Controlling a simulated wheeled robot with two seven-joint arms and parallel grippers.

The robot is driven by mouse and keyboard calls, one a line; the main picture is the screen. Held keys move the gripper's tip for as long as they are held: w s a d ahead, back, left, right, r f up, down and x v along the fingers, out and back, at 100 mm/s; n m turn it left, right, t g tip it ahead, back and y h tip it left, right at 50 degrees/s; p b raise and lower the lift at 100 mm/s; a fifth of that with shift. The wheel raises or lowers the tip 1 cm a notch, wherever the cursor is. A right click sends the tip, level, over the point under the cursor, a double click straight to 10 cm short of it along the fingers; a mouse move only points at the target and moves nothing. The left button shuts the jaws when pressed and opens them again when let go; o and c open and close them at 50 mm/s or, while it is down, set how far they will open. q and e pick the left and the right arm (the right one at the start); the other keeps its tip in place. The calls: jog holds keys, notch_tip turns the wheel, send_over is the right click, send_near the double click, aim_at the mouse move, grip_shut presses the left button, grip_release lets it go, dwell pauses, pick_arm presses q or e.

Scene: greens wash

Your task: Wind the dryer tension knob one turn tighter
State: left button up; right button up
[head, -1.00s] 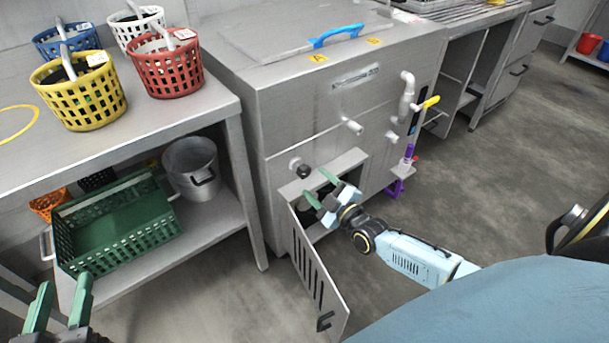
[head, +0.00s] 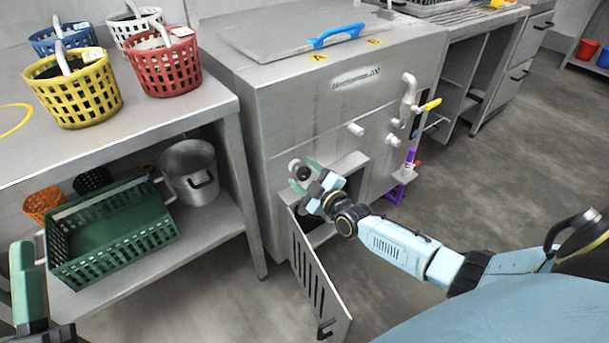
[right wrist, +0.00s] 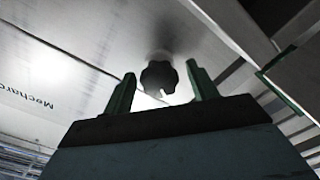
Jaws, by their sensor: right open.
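The dark lobed tension knob (head: 301,171) sticks out from the steel machine's front, above the open lower door. My right gripper (head: 305,175) is at the knob, its green fingers apart on either side of it. In the right wrist view the knob (right wrist: 159,78) shows between the two fingertips, with a gap to each finger. The knob's pale mount is behind it. My left gripper (head: 24,280) is low at the left edge, partly cut off, and its finger gap is not clear.
The slotted door (head: 315,278) hangs open below my right gripper. A steel bench (head: 231,135) at left carries several baskets, with a green crate (head: 120,250) and a pot (head: 190,175) on its lower shelf. A purple-handled item (head: 410,160) is on the machine's right. The floor is clear.

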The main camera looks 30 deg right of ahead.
jog(key=c, duration=1)
jog(key=shift+m, duration=0.3)
jog(key=m, duration=0.2)
jog(key=shift+r+m+p, duration=0.1)
jog(key=shift+m+p, duration=0.2)
jog(key=shift+p, duration=0.05)
jog(key=m, duration=0.2)
jog(key=shift+m, duration=1.2)
pick_arm(q)
jog(key=shift+w+d+f+g, duration=0.1)
jog(key=shift+w+f+g, duration=0.4)
jog(key=shift+f+g, duration=0.35)
pick_arm(e)
jog(key=shift+d+m, duration=0.1)
jog(key=shift+m, duration=2)
